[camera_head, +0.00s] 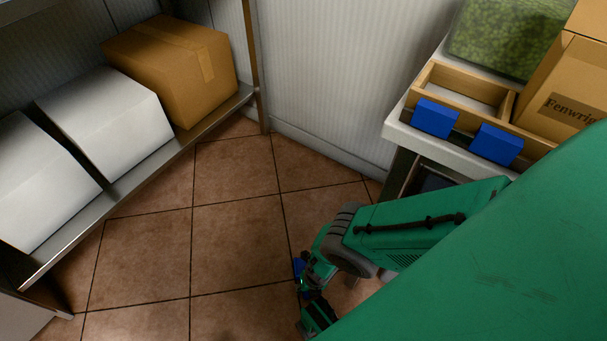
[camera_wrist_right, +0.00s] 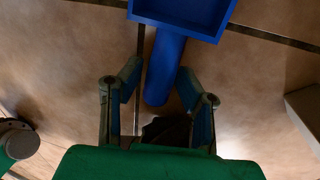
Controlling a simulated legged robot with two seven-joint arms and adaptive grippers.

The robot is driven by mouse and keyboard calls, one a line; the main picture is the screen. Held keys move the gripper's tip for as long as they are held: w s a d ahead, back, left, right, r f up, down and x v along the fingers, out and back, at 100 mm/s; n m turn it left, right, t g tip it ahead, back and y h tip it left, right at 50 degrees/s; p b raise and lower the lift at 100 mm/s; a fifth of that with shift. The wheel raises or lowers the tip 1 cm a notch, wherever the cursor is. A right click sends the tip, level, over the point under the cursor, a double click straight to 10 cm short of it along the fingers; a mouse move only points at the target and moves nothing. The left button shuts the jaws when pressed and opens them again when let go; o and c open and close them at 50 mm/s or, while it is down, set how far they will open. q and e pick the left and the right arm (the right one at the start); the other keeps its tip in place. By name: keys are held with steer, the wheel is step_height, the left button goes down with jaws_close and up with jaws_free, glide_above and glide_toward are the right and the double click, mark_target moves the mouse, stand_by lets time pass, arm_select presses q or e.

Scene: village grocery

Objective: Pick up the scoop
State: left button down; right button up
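A blue scoop (camera_wrist_right: 182,18) with a square tray and a round handle (camera_wrist_right: 165,72) shows at the top of the right wrist view, above the tiled floor; its far end is cut off by the frame. My right gripper (camera_wrist_right: 160,85) is open, with its two fingers spread on either side of the handle's end. Gaps show between the handle and both fingers. In the head view my right gripper (camera_head: 312,290) points down over the floor, partly hidden by my green arm; a small blue patch beside it is too small to identify. My left gripper is not in view.
A metal shelf (camera_head: 190,138) at left bears a cardboard box (camera_head: 170,65) and white boxes (camera_head: 105,120). Tiled floor (camera_head: 235,235) between is clear.

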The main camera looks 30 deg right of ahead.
steer(key=shift+w+f, duration=0.1)
steer(key=shift+f, duration=0.3)
steer(key=shift+a+r, duration=0.1)
steer(key=shift+a, duration=0.05)
jaws_close()
steer(key=shift+r, duration=0.15)
step_height(320, 180, up, 18)
steer(key=p, duration=1.6)
steer(key=shift+f, duration=0.2)
